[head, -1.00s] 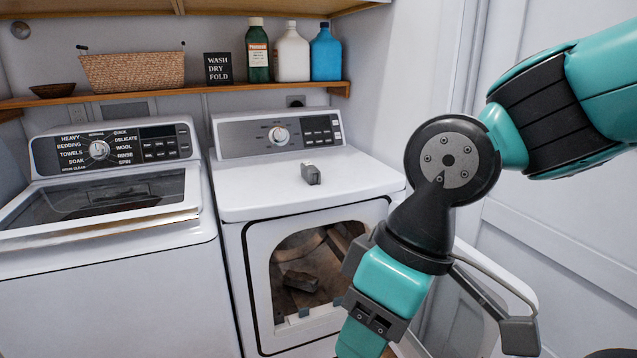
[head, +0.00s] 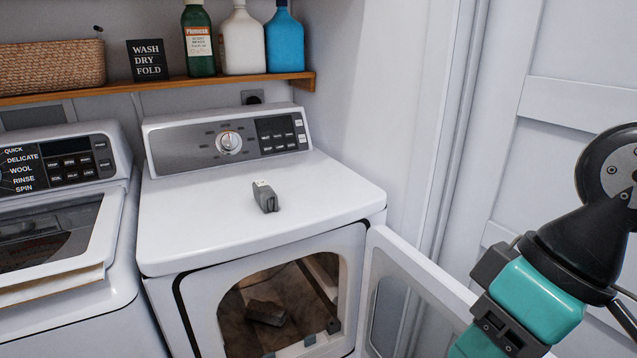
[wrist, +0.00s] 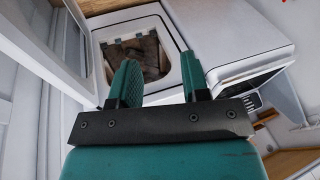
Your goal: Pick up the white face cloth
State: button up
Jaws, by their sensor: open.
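I cannot make out a white face cloth in either view. The dryer (head: 150,245) stands with its door (head: 415,290) swung open to the right. A dark brown-grey lump (head: 267,312) lies inside its drum; I cannot tell what it is. In the wrist view my gripper (wrist: 158,75) is open with nothing between its two teal fingers. It points toward the dryer opening (wrist: 135,50) and is still outside it. In the head view only my wrist shows at the right; the fingers are out of frame.
A small grey object (head: 265,197) with a pale end lies on the dryer top. The washer (head: 90,280) stands to the left. A shelf (head: 160,84) above holds a basket (head: 50,68), a sign (head: 148,60) and three bottles. A panelled wall (head: 570,120) bounds the right.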

aim_at(265, 198)
jog(key=z, duration=0.15)
jog(key=i, duration=0.9)
jog(key=u, duration=0.2)
